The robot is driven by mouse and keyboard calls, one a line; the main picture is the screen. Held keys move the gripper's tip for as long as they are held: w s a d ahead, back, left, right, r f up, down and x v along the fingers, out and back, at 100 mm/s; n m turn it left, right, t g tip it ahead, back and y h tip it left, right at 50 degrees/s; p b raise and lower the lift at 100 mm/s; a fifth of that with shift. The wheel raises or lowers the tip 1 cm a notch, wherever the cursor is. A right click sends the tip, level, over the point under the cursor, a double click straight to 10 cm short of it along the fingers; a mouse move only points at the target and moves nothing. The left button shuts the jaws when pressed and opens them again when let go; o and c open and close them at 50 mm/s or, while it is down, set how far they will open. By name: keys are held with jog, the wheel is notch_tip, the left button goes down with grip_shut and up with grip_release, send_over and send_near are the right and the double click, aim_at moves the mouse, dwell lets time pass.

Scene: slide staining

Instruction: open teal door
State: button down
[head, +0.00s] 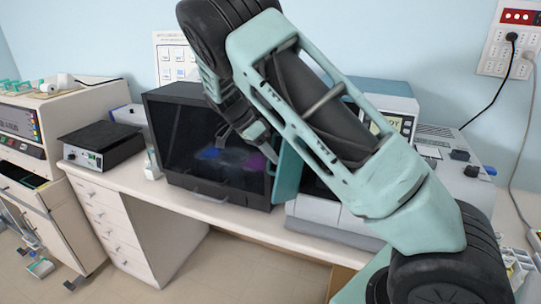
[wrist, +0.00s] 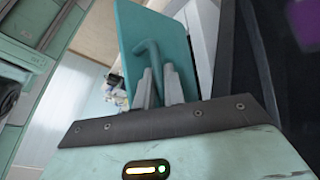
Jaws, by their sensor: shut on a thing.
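The teal door (head: 288,172) stands out from the left front edge of a white machine with a teal top (head: 380,92), so it is partly open. In the wrist view the teal door (wrist: 180,40) is a flat panel with a curved teal handle (wrist: 150,48). My gripper (wrist: 160,85) is shut on this handle, its two grey fingers close about its lower part. My arm covers much of the machine's front.
A dark glass-fronted cabinet (head: 190,140) stands close to the left of the door. A black-topped device (head: 100,142) stands farther left on the white counter (head: 130,177). A grey instrument (head: 450,150) is at the right, with power cables on the wall behind.

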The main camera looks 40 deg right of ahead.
jog(key=c, duration=1.5)
grip_release()
jog(key=b+v, duration=0.4)
jog(key=v, duration=1.3)
jog(key=shift+r, duration=0.2)
